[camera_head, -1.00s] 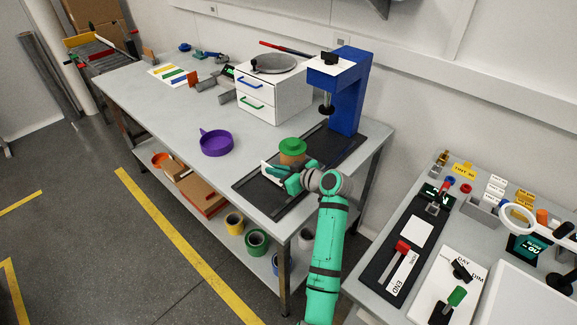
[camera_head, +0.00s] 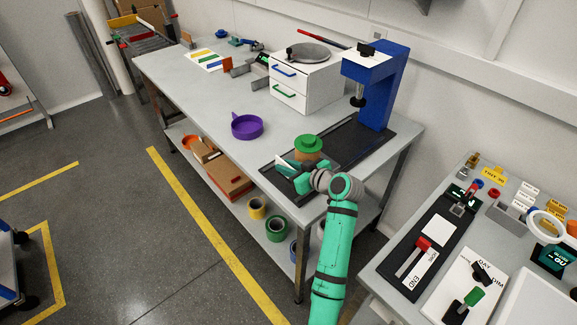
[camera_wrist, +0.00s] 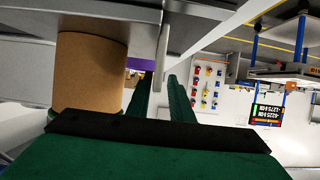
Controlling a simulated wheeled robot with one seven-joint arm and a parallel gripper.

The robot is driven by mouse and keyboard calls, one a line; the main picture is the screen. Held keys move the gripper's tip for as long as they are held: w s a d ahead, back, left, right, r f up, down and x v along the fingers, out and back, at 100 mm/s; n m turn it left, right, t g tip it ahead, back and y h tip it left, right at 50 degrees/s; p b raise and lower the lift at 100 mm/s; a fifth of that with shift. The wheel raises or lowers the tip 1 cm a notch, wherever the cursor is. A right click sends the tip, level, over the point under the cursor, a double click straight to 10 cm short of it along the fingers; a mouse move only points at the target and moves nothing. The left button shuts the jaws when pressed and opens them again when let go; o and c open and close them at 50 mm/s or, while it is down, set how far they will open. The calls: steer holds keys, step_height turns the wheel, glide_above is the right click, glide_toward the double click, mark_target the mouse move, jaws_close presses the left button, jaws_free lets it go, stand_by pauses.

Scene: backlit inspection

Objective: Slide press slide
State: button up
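A blue press (camera_head: 386,85) stands at the right end of the bench, its black ram tip above a dark slide base (camera_head: 352,147). A brown cylinder (camera_head: 308,154) with a green top (camera_head: 309,142) stands on the slide, toward the front and clear of the ram. My gripper (camera_head: 288,164) is at a pale upright plate (camera_head: 283,163) beside the cylinder, on the slide's front-left side. In the wrist view the green fingers (camera_wrist: 162,92) lie close on either side of the thin plate (camera_wrist: 160,60), with the cylinder (camera_wrist: 90,70) to the left. The exact contact is partly hidden.
A purple pan (camera_head: 247,126) lies left of the slide. A white drawer unit (camera_head: 306,85) stands behind. A second bench (camera_head: 375,267) with a red-handled slider (camera_head: 418,248) and switches is at the right. Bare bench top is left of the pan.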

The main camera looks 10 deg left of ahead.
steer(key=shift+d, duration=0.15)
steer(key=shift+s+d+r, duration=0.1)
steer(key=shift+d, duration=0.1)
steer(key=v, duration=1)
stand_by(0.4)
